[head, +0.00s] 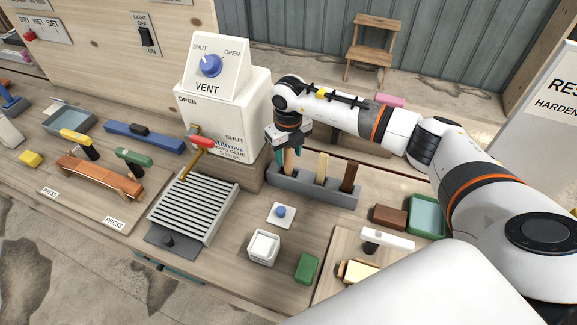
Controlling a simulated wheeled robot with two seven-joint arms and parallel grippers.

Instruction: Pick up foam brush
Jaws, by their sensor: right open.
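I cannot tell for sure which of these, if any, is the foam brush. My right gripper (286,150) is open and points down over the left end of the rack, at the teal handle. The gripper body hides the top of that handle, and I cannot tell whether the fingers touch it. My left gripper is out of view.
A white box with a vent knob (221,110) stands close left of the gripper. A white dish (264,247), green block (307,268) and green tray (426,214) lie in front and right.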

